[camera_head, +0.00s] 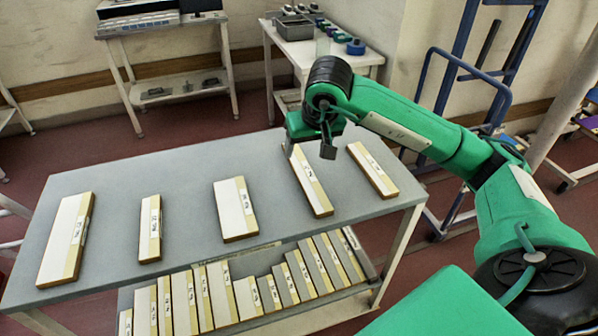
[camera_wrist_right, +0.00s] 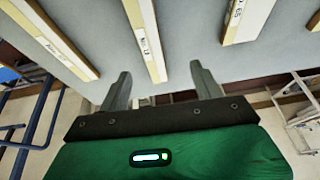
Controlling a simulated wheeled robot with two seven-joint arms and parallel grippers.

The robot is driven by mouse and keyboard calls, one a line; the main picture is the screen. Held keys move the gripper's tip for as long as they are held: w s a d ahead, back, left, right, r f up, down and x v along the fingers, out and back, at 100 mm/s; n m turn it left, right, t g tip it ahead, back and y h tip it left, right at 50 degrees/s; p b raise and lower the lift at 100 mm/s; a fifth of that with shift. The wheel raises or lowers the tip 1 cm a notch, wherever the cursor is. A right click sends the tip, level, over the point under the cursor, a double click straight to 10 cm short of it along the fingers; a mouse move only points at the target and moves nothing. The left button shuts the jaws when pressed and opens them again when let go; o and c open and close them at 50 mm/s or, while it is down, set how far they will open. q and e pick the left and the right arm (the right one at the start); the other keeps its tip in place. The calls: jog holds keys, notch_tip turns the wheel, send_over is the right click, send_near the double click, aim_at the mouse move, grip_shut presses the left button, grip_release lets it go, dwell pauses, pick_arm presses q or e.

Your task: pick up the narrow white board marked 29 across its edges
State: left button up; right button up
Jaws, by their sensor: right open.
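Five white boards with tan edges and small labels lie apart on the grey table top (camera_head: 185,180) in the head view. From the left they are a wide board (camera_head: 62,240), a narrow board (camera_head: 149,238), a wider board (camera_head: 229,208), a long board (camera_head: 305,175) and a narrow board (camera_head: 366,165). The labels are too small to tell which is marked 29. My right gripper (camera_head: 328,146) is open and empty above the far part of the table, near the two right-hand boards. In the right wrist view its fingers (camera_wrist_right: 160,88) are apart, with a labelled board (camera_wrist_right: 148,45) beyond them.
A lower shelf (camera_head: 300,311) holds a row of several similar boards under the table's front edge. A blue frame (camera_head: 462,80) stands behind my right arm. Side tables (camera_head: 165,90) stand along the back wall. Bare table lies between the boards.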

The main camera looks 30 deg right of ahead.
send_over(305, 173)
jog(key=s+a, duration=0.1)
jog(key=s, duration=0.1)
notch_tip(305, 173, down, 8)
jog(key=shift+s+a+p, duration=0.1)
jog(key=shift+p, duration=0.3)
jog(key=x, duration=0.2)
jog(key=p+x, duration=0.1)
jog(key=shift+d+f, duration=0.35)
jog(key=shift+f, duration=0.05)
jog(key=shift+w+f, duration=0.25)
jog(key=shift+f, duration=0.2)
pick_arm(q)
jog(key=s+f, duration=0.1)
jog(key=s+a, duration=0.1)
jog(key=s+f, duration=0.1)
jog(key=s, duration=0.1)
jog(key=shift+a+f, duration=0.25)
jog(key=shift+f, duration=0.1)
pick_arm(e)
jog(key=c, duration=1.1)
jog(key=shift+r+h, duration=0.15)
jog(key=shift+h, duration=0.15)
